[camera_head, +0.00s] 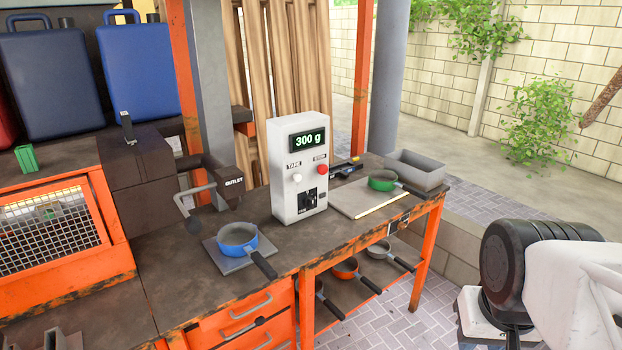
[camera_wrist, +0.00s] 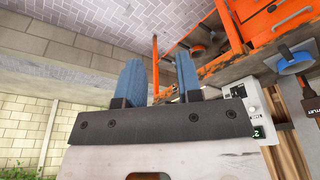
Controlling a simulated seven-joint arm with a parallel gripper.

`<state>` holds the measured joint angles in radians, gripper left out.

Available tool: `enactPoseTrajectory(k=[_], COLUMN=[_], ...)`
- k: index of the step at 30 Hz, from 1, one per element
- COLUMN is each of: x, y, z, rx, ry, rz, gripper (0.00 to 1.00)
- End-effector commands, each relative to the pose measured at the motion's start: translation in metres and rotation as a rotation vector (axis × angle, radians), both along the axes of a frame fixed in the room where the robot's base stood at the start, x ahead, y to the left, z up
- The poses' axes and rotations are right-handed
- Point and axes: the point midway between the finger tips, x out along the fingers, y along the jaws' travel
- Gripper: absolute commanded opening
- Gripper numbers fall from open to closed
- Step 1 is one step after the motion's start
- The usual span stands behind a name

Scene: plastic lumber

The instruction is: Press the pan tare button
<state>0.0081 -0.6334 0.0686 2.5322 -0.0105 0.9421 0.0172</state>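The white control box (camera_head: 300,200) stands on the bench with a display reading 300 g. Its pale button (camera_head: 297,178) sits under a label that looks like TARE, left of a red button (camera_head: 323,169). A blue pan (camera_head: 237,239) rests on a grey plate (camera_head: 224,262) in front of the outlet. In the wrist view, my gripper (camera_wrist: 158,62) shows two blue fingers, spread apart and empty. The control box (camera_wrist: 255,105) appears upside down right of the fingers, well apart from them. My fingers are not visible in the head view.
A green pan (camera_head: 382,181) sits on a board (camera_head: 352,201) right of the box, with a grey tray (camera_head: 415,170) behind. Several pans are on the lower shelf (camera_head: 362,290). The outlet machine (camera_head: 145,185) stands left. Open paving lies right of the bench.

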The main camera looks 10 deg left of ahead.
Motion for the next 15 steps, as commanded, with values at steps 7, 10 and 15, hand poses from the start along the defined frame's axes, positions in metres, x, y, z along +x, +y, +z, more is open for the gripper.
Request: enactPoseTrajectory(k=[7, 10, 15], x=[0.0, 0.0, 0.0], y=[0.0, 0.0, 0.0], z=[0.0, 0.0, 0.0], rx=[0.0, 0.0, 0.0], ry=[0.0, 0.0, 0.0], rz=[0.0, 0.0, 0.0], gripper=[0.0, 0.0, 0.0])
